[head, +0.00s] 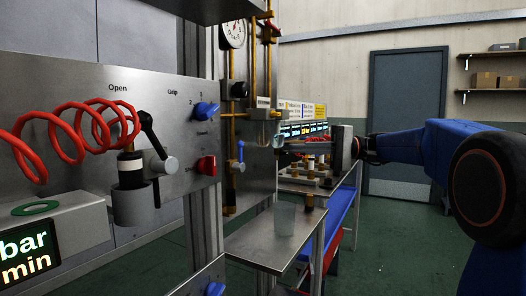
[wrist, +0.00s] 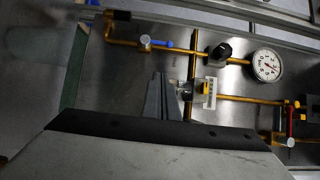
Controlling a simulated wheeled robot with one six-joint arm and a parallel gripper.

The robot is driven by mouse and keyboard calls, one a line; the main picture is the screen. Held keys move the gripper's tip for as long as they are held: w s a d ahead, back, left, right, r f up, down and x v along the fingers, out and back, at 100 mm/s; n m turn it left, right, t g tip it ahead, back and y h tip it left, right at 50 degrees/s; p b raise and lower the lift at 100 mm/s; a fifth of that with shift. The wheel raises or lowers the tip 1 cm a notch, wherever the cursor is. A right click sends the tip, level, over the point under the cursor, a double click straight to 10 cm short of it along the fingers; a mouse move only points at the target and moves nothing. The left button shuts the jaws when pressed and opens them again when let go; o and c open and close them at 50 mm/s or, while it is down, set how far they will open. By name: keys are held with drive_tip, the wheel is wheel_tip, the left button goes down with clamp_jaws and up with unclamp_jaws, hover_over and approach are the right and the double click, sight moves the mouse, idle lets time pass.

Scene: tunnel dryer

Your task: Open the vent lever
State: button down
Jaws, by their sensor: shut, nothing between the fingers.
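A blue-handled lever (head: 240,153) sits on a brass pipe on the upright steel panel; it also shows in the wrist view (wrist: 158,44), its handle lying along the pipe. A red-handled lever (wrist: 290,122) sits on the pipework at the right of the wrist view. No readable label tells which is the vent lever. My gripper (wrist: 163,80) is shut and empty in front of the panel, apart from both levers as far as I can tell. It also shows from the side in the head view (head: 283,147), with the fingers pointing at the panel.
A pressure gauge (wrist: 266,65), a black knob (wrist: 221,51) and a small white box (wrist: 205,92) are on the panel near my gripper. A steel table (head: 258,245) with a clear cup (head: 285,219) stands below. A red coiled hose (head: 75,130) hangs at the left.

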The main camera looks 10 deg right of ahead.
drive_tip(key=s+a, duration=0.2)
drive_tip(key=a, duration=1.1)
drive_tip(key=shift+s, duration=0.2)
drive_tip(key=shift+s+a+r+n+h, duration=0.1)
drive_tip(key=shift+s+r+n+h, duration=0.1)
drive_tip(key=shift+n+h, duration=0.25)
drive_tip(key=s+a+n+t+h, duration=0.3)
drive_tip(key=s+n+t+h, duration=0.1)
drive_tip(key=n+h, duration=0.3)
drive_tip(key=shift+s+a+f+n+t, duration=0.35)
drive_tip(key=shift+s+n, duration=0.2)
drive_tip(key=shift+n, duration=0.5)
drive_tip(key=shift+r, duration=0.25)
drive_tip(key=shift+r, duration=0.6)
